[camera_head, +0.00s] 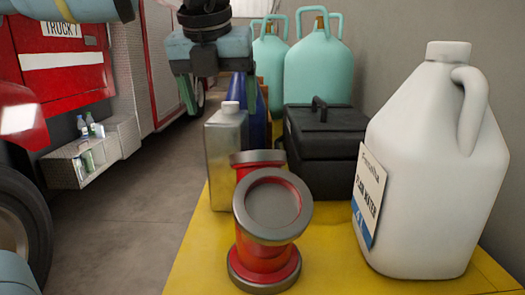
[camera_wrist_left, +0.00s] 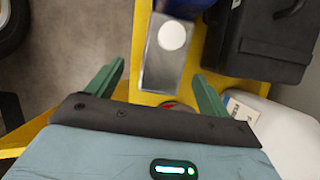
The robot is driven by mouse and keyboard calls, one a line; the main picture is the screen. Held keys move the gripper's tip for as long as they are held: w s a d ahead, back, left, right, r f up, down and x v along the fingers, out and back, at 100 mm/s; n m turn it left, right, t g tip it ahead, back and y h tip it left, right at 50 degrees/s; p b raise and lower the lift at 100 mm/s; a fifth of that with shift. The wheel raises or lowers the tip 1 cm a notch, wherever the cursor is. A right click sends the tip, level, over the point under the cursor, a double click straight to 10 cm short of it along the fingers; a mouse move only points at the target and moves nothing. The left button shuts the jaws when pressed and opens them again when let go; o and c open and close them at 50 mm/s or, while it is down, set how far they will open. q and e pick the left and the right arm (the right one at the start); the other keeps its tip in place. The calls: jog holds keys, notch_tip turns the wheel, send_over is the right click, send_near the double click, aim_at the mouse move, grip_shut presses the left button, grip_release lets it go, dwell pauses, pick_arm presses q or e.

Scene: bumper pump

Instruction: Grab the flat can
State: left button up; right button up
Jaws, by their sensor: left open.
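The flat can (camera_head: 226,150) is a grey metal can with a white cap. It stands upright on the yellow table, behind the red and grey cylinders. My left gripper (camera_head: 217,92) is open and empty, pointing down above the can in the head view. In the left wrist view the can (camera_wrist_left: 163,75) shows from above, roughly between the green fingers of my left gripper (camera_wrist_left: 158,72), nearer the right finger. I see no contact between finger and can. My right gripper is not in view.
Red and grey cylinders (camera_head: 272,215) stand at the front of the yellow table (camera_head: 200,258). A white jug (camera_head: 428,165) is at right, a black box (camera_head: 325,150) behind it. The floor left of the table is clear.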

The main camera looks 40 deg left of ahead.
aim_at(228, 137)
pick_arm(q)
jog(key=shift+w+d+f, duration=0.1)
jog(key=shift+s+f, duration=0.2)
jog(key=shift+f, duration=0.05)
jog(key=shift+a+f, duration=0.2)
jog(key=shift+f, duration=0.15)
jog(key=shift+x, duration=0.8)
jog(key=shift+d+p+x, duration=0.15)
jog(key=shift+p+x, duration=0.15)
jog(key=shift+x, duration=0.95)
jog(key=shift+d+p+x, duration=0.2)
jog(key=shift+p+x, duration=0.05)
jog(key=shift+x, duration=1.05)
jog(key=shift+c, duration=0.3)
jog(key=shift+w+r, duration=0.1)
jog(key=shift+w, duration=0.05)
grip_shut()
